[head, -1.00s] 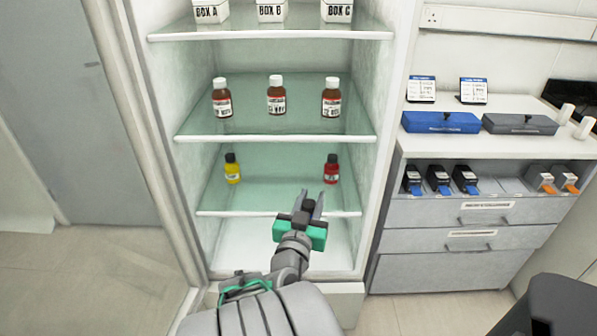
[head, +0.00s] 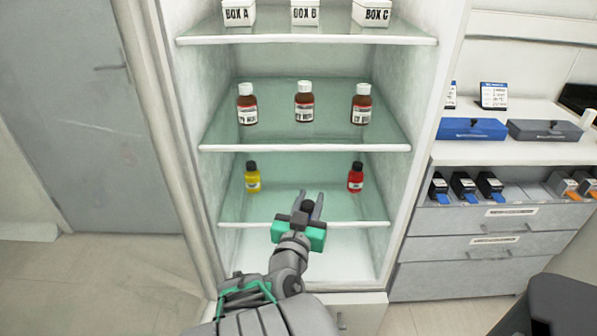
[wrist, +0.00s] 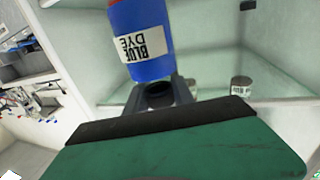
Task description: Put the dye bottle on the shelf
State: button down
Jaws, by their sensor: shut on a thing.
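My gripper (head: 310,206) is shut on the blue dye bottle (wrist: 140,45), which has a label reading BLUE DYE in the wrist view. In the head view only a dark part shows between the fingers, and the blue body is hidden. My gripper appears in front of the lower shelf (head: 300,224), roughly midway between the yellow bottle (head: 252,178) on the left and the red bottle (head: 355,178) on the right. Both stand upright with black caps. The gap between them is clear. I cannot tell whether the held bottle is past the shelf edge.
Brown bottles (head: 304,104) stand in a row on the shelf above (head: 305,147). White boxes (head: 305,14) are on the top shelf. The cabinet walls bound the shelves at both sides. A counter with drawers (head: 490,217) is to the right.

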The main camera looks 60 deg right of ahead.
jog(key=shift+f+b, duration=0.35)
jog(key=shift+b, duration=0.5)
jog(key=shift+w+a+r, duration=0.1)
jog(key=shift+a+r, duration=0.05)
jog(key=shift+r, duration=0.05)
jog(key=w+d, duration=0.4)
jog(key=d, duration=0.4)
jog(key=w+d, duration=0.5)
jog(key=d, duration=0.4)
jog(key=f, duration=0.2)
jog(key=f+b, duration=0.1)
jog(key=f, duration=0.1)
jog(key=f+b, duration=0.1)
jog(key=f, duration=0.1)
jog(key=shift+d+f, duration=0.3)
jog(key=shift+f, duration=0.05)
jog(key=shift+w+d, duration=0.1)
jog(key=shift+f, duration=0.15)
jog(key=c, duration=1.1)
grip_release()
